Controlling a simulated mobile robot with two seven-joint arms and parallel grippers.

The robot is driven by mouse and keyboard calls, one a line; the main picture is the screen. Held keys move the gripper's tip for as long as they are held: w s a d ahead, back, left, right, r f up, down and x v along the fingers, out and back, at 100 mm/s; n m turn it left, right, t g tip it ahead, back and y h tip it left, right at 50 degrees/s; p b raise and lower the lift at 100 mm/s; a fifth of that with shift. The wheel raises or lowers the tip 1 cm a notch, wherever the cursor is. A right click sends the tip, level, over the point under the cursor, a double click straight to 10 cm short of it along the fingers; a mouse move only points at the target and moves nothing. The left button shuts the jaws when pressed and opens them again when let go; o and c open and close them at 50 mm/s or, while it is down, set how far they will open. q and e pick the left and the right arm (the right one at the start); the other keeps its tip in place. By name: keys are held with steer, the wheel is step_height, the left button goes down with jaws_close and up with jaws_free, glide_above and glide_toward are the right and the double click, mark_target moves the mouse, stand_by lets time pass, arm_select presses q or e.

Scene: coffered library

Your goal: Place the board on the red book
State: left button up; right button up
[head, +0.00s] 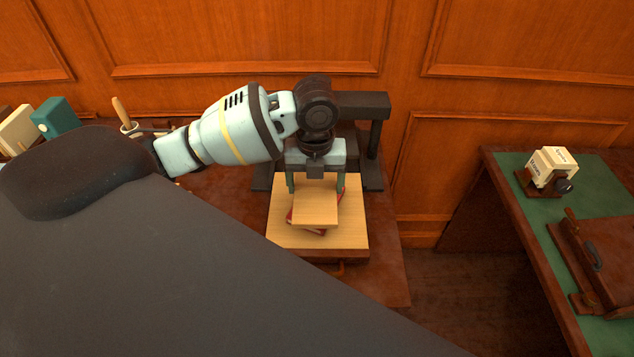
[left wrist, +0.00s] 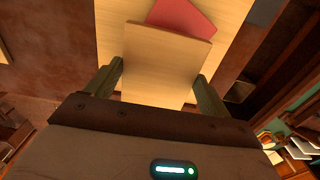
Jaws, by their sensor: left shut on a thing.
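My left gripper (head: 315,190) is shut on a square light-wood board (head: 315,209), one finger on each side edge. The red book (head: 319,231) lies under the board on a larger pale wooden base (head: 352,231); only its edges show. In the left wrist view, the board (left wrist: 165,55) sits between the fingers (left wrist: 158,75), and part of the red book (left wrist: 184,17) shows past its far edge. The board is over the book, mostly covering it. I cannot tell whether they touch. My right gripper is not in view.
A dark press-like frame (head: 375,112) stands behind the base, close to my left gripper. Books (head: 55,117) and a wooden-handled tool (head: 122,112) are at the left. A green-topped desk (head: 522,190) with a brown case (head: 605,255) is at the right, across a gap.

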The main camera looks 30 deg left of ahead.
mark_target(317, 183)
arm_select(q)
steer(key=shift+w+a+f, duration=0.1)
steer(key=shift+w+a, duration=0.25)
steer(key=shift+w, duration=0.3)
steer(key=shift+w+a, duration=0.3)
steer(key=shift+w, duration=0.35)
steer(key=shift+w+f, duration=0.15)
steer(key=shift+f, duration=1.6)
steer(key=shift+f, duration=0.2)
steer(key=o, duration=1)
steer(key=shift+c, duration=0.2)
step_height(317, 183, up, 12)
steer(key=shift+r, duration=0.15)
